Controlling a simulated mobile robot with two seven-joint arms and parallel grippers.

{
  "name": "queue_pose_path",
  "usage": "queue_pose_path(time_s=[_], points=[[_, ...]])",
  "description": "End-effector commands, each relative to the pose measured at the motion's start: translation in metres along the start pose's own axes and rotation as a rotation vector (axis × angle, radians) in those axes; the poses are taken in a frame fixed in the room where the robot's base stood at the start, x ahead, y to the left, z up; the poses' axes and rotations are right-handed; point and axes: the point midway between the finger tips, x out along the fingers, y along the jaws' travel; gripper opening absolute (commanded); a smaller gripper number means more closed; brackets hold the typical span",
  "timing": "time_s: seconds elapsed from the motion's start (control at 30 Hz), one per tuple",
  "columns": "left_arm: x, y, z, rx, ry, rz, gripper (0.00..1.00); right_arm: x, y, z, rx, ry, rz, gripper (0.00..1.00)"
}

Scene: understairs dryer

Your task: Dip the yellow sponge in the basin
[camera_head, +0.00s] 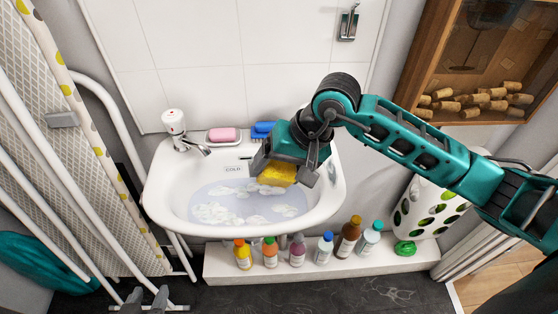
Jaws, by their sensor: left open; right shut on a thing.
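The white basin (157,196) hangs on the wall and holds pale, bluish water with white foam (215,212). My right gripper (290,172) reaches in from the right over the basin's back half. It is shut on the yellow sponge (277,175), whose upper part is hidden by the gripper. The sponge is inside the basin's outline, over the far edge of the water; I cannot tell whether it touches the water. My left gripper (147,297) is low at the bottom edge, open and empty, with only its grey fingertips showing, well away from the basin.
A tap (176,128), pink soap (222,134) and a blue brush (263,128) are on the basin's back rim. Several bottles (297,251) stand on a low ledge below. An ironing board (60,120) leans at left; a cork-filled wooden cabinet (420,60) hangs at right.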

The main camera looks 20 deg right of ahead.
Motion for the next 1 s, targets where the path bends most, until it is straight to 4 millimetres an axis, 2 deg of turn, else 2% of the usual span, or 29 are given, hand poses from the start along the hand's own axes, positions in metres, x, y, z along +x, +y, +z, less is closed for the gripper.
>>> queue_pose_path(time_s=[0.2, 0.4, 0.77, 1.0], points=[[0.013, 0.006, 0.011, -0.002, 0.002, 0.014, 0.45, 0.025, 0.012, 0.002, -0.001, 0.002, 0.000, 0.54], [0.024, 0.013, 0.007, -0.010, 0.020, 0.033, 0.45, 0.043, 0.020, 0.005, 0.000, 0.002, 0.000, 0.54], [0.041, 0.025, 0.015, -0.011, 0.033, 0.066, 0.45, 0.076, 0.035, 0.008, 0.000, 0.002, 0.000, 0.54], [0.055, 0.024, 0.032, -0.008, 0.035, 0.065, 0.45, 0.096, 0.044, 0.011, 0.000, 0.001, 0.000, 0.54]])
